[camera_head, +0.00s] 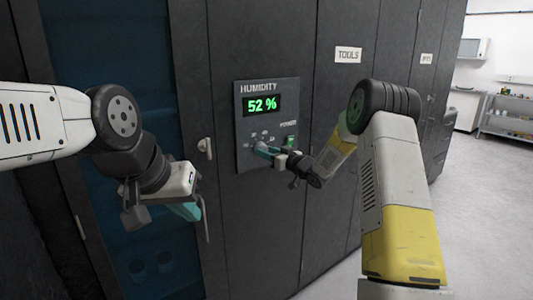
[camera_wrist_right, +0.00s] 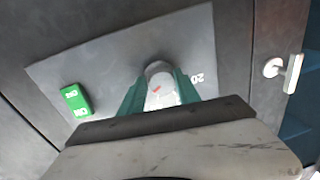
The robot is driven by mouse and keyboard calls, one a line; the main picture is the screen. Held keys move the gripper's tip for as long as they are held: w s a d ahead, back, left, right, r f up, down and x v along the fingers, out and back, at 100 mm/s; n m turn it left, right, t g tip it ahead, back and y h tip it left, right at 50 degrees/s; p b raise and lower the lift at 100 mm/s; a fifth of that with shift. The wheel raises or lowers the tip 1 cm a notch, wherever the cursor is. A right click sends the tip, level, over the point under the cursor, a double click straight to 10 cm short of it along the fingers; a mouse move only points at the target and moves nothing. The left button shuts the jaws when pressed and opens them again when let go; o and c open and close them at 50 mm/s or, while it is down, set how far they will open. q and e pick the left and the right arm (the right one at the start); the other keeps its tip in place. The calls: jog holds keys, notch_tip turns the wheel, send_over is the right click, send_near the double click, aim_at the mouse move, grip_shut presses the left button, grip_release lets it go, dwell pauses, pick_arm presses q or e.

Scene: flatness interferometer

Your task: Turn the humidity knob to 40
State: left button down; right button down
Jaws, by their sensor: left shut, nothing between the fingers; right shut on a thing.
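The humidity panel (camera_head: 267,123) is a dark grey plate on a cabinet door, with a green display (camera_head: 263,104) reading 52 %. The humidity knob (camera_wrist_right: 159,75) is a pale round knob with a red mark, seen in the right wrist view. My right gripper (camera_head: 263,149) is shut on the knob, its teal fingers on either side of it in the right wrist view (camera_wrist_right: 160,92). Most of the dial's numbers are hidden there; a 20 shows beside the knob. My left gripper (camera_head: 188,211) is shut and empty, in front of the blue-glazed cabinet at the left.
A green power switch (camera_head: 291,141) sits on the panel beside the knob; it also shows in the right wrist view (camera_wrist_right: 75,101). A door handle (camera_head: 206,147) sticks out left of the panel. Open floor (camera_head: 470,215) lies at the right.

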jog(key=shift+r+n+h, duration=0.15)
jog(key=shift+n+h, duration=0.25)
jog(key=shift+n, duration=3.6)
jog(key=c, duration=0.9)
grip_release()
